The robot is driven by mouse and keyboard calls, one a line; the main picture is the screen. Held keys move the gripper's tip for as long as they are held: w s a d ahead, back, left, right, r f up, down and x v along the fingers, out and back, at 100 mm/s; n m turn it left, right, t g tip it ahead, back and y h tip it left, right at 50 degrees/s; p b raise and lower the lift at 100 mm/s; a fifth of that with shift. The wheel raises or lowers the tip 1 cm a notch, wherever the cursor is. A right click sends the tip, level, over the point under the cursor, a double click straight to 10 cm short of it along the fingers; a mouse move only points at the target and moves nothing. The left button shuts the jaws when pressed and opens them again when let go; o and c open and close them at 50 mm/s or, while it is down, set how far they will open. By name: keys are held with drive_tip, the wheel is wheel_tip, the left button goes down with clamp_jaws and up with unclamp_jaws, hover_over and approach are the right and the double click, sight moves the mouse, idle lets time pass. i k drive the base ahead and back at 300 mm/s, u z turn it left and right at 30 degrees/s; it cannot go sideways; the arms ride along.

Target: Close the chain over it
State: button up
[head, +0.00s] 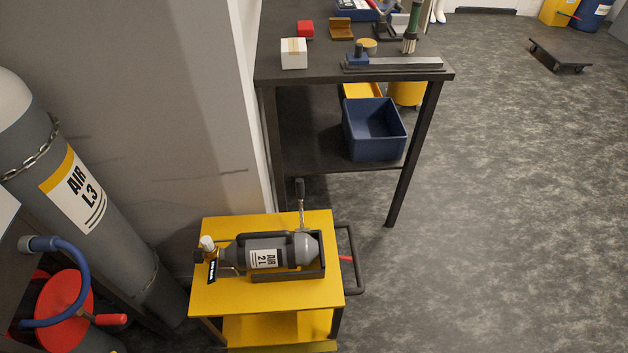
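A tall grey gas cylinder (92,215) labelled "AIR L3" stands at the left, leaning in the picture, against the grey wall. A metal chain (35,155) lies across its upper part; its ends are not clear. Another chain seems to show low on its right side. A small grey cylinder (232,258) labelled "AIR 2L" lies on its side in a dark cradle (290,274) on a yellow cart (215,292). I see no chain over the small cylinder. My gripper is out of view.
A dark bench (330,20) with small items and a blue bin (375,130) on its lower shelf stands behind the cart. A red round object (62,300) with a blue hose (75,265) is at lower left.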

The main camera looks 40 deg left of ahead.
sight(300, 183)
drive_tip(key=z, duration=0.05)
drive_tip(key=i, duration=3.8)
drive_tip(key=u, duration=4.75)
drive_tip(key=i, duration=0.9)
drive_tip(key=u, duration=0.6)
